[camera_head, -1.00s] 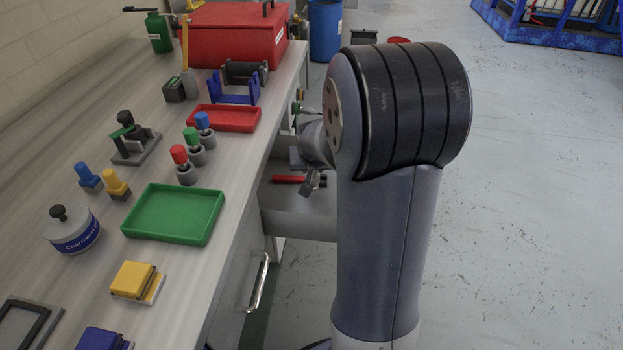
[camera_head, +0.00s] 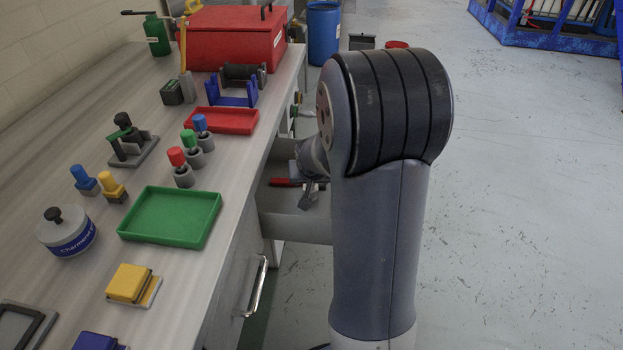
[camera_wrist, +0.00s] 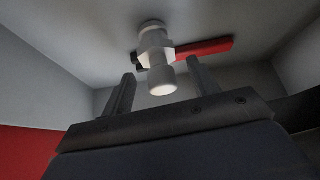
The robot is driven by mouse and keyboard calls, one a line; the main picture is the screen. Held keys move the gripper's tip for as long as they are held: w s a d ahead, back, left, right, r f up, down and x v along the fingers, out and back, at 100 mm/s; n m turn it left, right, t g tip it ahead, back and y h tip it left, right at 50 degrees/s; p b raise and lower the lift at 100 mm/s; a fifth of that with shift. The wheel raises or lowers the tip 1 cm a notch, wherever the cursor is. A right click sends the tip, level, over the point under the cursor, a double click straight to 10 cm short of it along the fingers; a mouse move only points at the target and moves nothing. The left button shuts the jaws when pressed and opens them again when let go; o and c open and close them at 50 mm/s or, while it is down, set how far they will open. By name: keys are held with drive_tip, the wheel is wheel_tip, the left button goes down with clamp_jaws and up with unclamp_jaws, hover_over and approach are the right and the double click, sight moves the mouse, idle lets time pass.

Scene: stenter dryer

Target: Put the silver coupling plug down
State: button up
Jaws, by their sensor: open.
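In the wrist view, the silver coupling plug (camera_wrist: 155,48) is a pale stepped cylinder with a hex-like collar. Its far end meets the grey surface inside the open drawer. Its near end lies between the two fingers of my gripper (camera_wrist: 160,82), which are open with a gap on each side of it. I cannot tell whether a finger touches it. In the head view the open drawer (camera_head: 285,228) shows beside the workbench, my arm hides the plug, and only part of my wrist shows over the drawer.
A red-handled tool (camera_wrist: 205,47) lies in the drawer right behind the plug. Drawer walls rise close on both sides. The workbench (camera_head: 150,83) holds a green tray (camera_head: 170,235), a red tray (camera_head: 217,122), several coloured plugs and a red toolbox (camera_head: 235,40).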

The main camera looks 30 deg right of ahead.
drive_tip(key=shift+r, duration=0.1)
drive_tip(key=p+v, duration=0.2)
drive_tip(key=v, duration=1)
drive_tip(key=b+x, duration=0.2)
drive_tip(key=x, duration=1)
drive_tip(key=shift+f, duration=0.3)
wheel_tip(320, 180, up, 3)
drive_tip(key=shift+p, duration=0.4)
drive_tip(key=shift+r, duration=0.4)
